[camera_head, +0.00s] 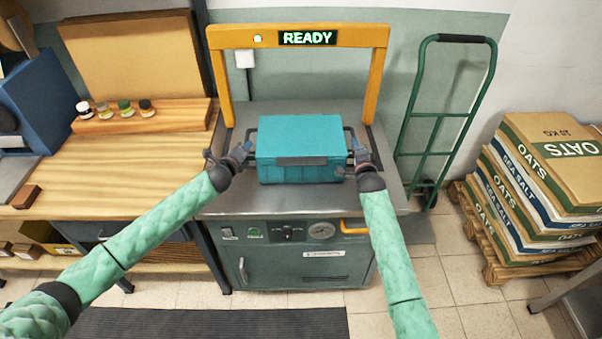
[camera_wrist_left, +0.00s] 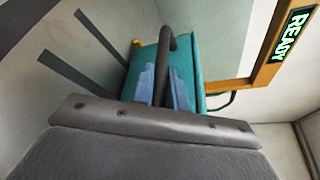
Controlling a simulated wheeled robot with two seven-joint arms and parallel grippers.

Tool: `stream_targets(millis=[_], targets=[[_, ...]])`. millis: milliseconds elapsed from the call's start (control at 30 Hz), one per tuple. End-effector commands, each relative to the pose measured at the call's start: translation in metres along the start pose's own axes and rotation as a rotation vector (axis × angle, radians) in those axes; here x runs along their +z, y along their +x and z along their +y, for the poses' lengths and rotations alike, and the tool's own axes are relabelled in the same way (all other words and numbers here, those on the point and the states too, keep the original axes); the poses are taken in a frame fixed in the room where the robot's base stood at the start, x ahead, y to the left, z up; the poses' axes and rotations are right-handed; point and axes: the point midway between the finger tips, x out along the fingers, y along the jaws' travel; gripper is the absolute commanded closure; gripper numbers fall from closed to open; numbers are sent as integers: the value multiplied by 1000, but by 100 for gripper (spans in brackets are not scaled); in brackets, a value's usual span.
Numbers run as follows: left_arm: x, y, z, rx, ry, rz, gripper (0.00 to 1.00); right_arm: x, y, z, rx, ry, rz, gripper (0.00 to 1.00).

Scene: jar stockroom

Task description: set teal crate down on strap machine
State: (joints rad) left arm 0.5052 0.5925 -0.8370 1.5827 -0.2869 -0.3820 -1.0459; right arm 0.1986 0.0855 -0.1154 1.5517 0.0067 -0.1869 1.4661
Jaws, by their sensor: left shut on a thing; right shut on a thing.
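The teal crate (camera_head: 301,137) is closed with a lid and has dark handles on its left and right sides. It is over the grey metal top of the strap machine (camera_head: 225,187), in front of the orange arch. I cannot tell whether its base touches the top. My left gripper (camera_head: 243,150) is shut on the crate's left handle. The left wrist view shows its blue fingers (camera_wrist_left: 160,88) around the dark handle, beside the teal wall (camera_wrist_left: 190,70). My right gripper (camera_head: 357,150) is shut on the right handle. The crate looks level.
The orange arch (camera_head: 377,72) with a lit READY sign (camera_head: 307,38) stands behind the crate. A wooden bench (camera_head: 120,172) with a rack of small jars (camera_head: 125,108) is at left. A green hand truck (camera_head: 443,115) and stacked sacks (camera_head: 545,165) are at right.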

Motion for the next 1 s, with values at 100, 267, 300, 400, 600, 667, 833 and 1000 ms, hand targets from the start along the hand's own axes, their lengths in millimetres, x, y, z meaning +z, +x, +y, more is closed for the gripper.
stream_targets(millis=[100,267,300,400,600,667,833,1000], targets=[[0,2,6,2,1,-5,100,-2,0,6,-2,-2,3,100],[0,1,7,3,1,-4,68,-1,0,7,1,-2,3,67],[-1,1,7,3,1,-3,64,-1,0,7,1,-2,2,63],[-2,1,6,2,1,-2,64,0,0,7,0,-1,2,63],[-3,0,6,1,0,-1,64,1,0,6,0,-1,1,63],[-3,-3,6,1,1,-1,64,1,0,6,0,0,1,63],[-3,-25,7,1,0,0,64,1,0,6,0,0,0,63],[-3,-58,7,1,1,0,64,1,0,6,0,0,0,63]])
